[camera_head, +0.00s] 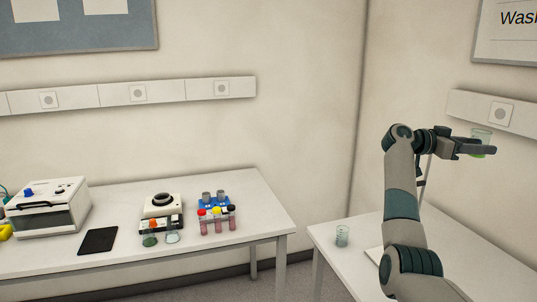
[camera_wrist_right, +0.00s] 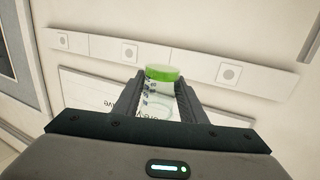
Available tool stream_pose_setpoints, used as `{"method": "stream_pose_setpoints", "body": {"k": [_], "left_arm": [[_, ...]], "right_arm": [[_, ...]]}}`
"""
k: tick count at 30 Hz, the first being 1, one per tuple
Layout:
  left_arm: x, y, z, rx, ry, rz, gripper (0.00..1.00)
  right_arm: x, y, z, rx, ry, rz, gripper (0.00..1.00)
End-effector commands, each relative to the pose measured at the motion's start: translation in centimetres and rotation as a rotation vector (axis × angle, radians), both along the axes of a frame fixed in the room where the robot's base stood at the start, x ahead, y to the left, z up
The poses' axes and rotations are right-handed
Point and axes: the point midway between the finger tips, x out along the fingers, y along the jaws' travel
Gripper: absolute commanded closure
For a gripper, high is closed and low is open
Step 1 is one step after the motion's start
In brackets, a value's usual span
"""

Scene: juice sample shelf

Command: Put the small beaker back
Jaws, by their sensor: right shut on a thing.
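My right gripper (camera_head: 482,149) is raised above the right table, near the right wall. It is shut on a small clear beaker (camera_head: 481,134), which has green at its lower end and looks about upright. In the right wrist view, the beaker (camera_wrist_right: 160,100) sits between the two fingers of the gripper (camera_wrist_right: 161,92). Blue markings show on its side, and the green end points up in that picture. The fingers hide part of its sides. My left gripper is not in view.
Another clear beaker (camera_head: 342,236) stands on the right table (camera_head: 333,262). The left table (camera_head: 262,219) holds a tube rack (camera_head: 215,210), a scale-like device (camera_head: 162,208), a black tablet (camera_head: 98,240) and a white box device (camera_head: 47,206). A gap separates the tables.

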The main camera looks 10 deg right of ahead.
Motion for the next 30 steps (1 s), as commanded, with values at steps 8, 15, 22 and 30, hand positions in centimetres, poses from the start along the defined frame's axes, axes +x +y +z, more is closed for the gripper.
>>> {"method": "stream_pose_setpoints", "body": {"k": [8, 15, 22, 30], "left_arm": [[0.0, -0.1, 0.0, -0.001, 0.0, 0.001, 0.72], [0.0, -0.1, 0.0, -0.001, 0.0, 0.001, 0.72], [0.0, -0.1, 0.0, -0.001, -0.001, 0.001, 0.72], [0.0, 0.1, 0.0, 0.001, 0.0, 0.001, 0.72]], "right_arm": [[-0.6, -2.8, -5.0, -0.002, 0.004, -0.003, 0.86], [-0.5, -3.9, -8.7, -0.001, 0.002, 0.021, 0.86], [1.7, 0.3, -9.9, 0.001, -0.002, 0.091, 0.86], [4.2, 7.0, -12.7, 0.002, -0.001, 0.21, 0.86]]}}
